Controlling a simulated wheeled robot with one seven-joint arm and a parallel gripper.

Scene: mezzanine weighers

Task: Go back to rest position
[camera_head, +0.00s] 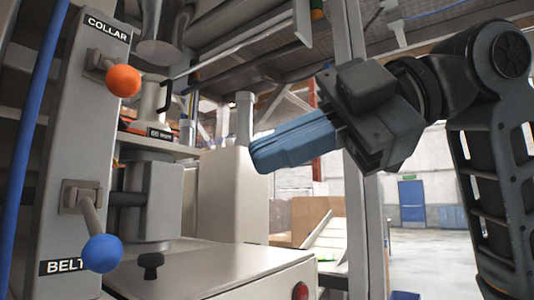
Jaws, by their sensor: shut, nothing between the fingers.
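My gripper (262,156) has blue fingers pressed together, with nothing between them. It hangs in the air right of the picture's middle, pointing left, and is apart from the machine. My dark arm comes in from the right edge. On the grey panel (62,150) at the left are two levers. The upper one, by the label COLLAR, has an orange ball knob (123,80). The lower one, by the label BELT, has a blue ball knob (102,253) and slopes down to the right.
A beige machine housing (225,195) stands behind my fingers, with a flat top (215,265) below. A grey upright post (375,240) stands just behind my gripper. Open floor (430,255) and a blue door (412,204) lie farther back at the right.

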